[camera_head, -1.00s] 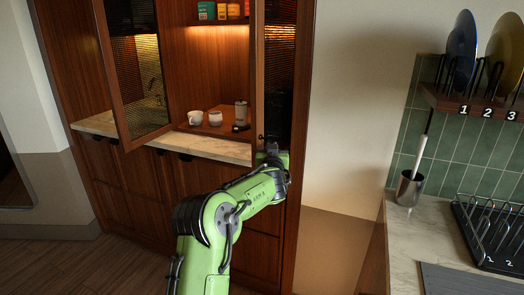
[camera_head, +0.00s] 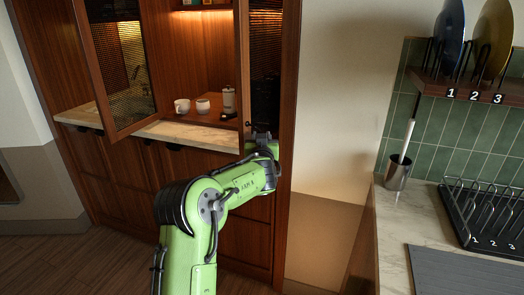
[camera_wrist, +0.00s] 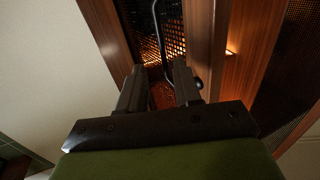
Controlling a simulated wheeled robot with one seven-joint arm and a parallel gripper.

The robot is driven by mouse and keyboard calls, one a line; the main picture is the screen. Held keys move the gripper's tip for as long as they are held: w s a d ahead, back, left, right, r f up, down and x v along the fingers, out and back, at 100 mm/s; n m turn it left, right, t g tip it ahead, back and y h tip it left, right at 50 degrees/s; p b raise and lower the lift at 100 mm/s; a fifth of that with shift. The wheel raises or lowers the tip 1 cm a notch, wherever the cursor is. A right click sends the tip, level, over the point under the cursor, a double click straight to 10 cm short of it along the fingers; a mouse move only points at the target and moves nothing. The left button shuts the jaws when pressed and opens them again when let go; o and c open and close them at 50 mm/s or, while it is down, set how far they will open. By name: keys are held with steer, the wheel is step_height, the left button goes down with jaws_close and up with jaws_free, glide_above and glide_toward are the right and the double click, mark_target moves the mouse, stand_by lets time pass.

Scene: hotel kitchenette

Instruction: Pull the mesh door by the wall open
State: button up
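The mesh door by the wall (camera_head: 243,60) is the right-hand door of the brown wooden cabinet and stands ajar. Its narrow wooden edge faces the head camera, with dark mesh (camera_head: 265,62) to its right. A small dark knob (camera_head: 247,124) sits low on that edge. My gripper (camera_head: 262,136) is at the door's lower part, close to the knob. In the wrist view my gripper (camera_wrist: 160,88) has its two fingers apart, with mesh and a dark curved bar seen between them. A round knob (camera_wrist: 198,83) is beside the right finger. Contact with the door cannot be told.
The left cabinet door (camera_head: 122,65) stands open. Cups (camera_head: 182,106) and a French press (camera_head: 228,101) stand inside, above a marble ledge (camera_head: 190,136). A bare wall (camera_head: 335,100) is right of the cabinet. A counter (camera_head: 395,240) with racks is further right.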

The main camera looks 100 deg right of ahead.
steer(key=w+a+b, duration=0.1)
steer(key=a, duration=1.2)
steer(key=shift+w+a+b, duration=0.2)
steer(key=shift+a+b, duration=0.1)
